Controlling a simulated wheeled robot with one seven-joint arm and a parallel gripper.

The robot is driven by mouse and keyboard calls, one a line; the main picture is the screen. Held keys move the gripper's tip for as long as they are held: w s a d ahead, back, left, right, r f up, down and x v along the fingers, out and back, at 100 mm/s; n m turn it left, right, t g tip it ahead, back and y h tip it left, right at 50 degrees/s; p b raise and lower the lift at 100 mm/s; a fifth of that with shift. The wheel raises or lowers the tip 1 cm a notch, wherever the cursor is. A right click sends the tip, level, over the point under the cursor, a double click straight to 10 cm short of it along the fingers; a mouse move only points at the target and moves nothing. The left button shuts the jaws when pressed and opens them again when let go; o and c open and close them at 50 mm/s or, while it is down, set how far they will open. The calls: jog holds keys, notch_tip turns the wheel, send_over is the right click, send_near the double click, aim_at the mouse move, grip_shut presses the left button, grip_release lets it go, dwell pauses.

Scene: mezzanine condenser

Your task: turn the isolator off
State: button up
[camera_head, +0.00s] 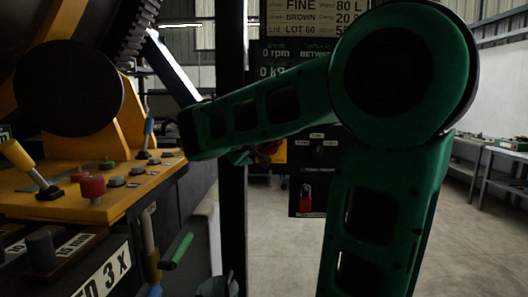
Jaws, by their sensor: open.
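A small green part of my arm shows under the forearm, just left of the red handle. The jaws of my gripper are hidden behind the forearm, and I cannot tell whether they touch the handle.
A red padlock (305,198) hangs on a dark box below. A dark post (232,220) stands left of the panel. A yellow console (97,200) with a red button (93,187) and levers fills the left. Benches (500,160) stand far right; the floor (475,245) between is clear.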

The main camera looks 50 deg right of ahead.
aim_at(271, 149)
jog(key=x, duration=0.7)
jog(key=shift+c, duration=0.4)
